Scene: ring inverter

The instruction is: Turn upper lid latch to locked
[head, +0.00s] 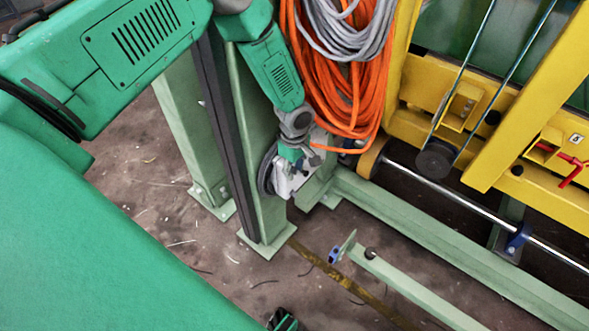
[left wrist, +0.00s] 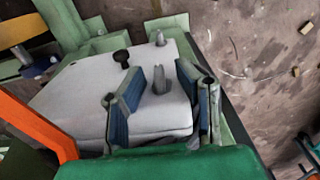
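A pale grey-white box (left wrist: 85,95) with a flat lid fills the middle of the left wrist view. In the head view the box (head: 298,180) is small and partly hidden by my left wrist. A grey latch (left wrist: 160,86) stands up from the lid, and a second one (left wrist: 160,39) stands near its far edge. I cannot tell which is the upper one. A dark keyhole-shaped mark (left wrist: 121,57) is beside them. My left gripper (left wrist: 162,70) is open, its blue-padded fingers on both sides of the nearer latch, with gaps showing. A small dark and green piece at the head view's bottom edge may be my right gripper.
Orange hose (head: 350,95) and grey cable (head: 348,28) hang close to the right of my left wrist. A green post (head: 260,150) stands beside the box. Yellow framework (head: 425,90) is at the right. Open floor (head: 150,200) lies to the left.

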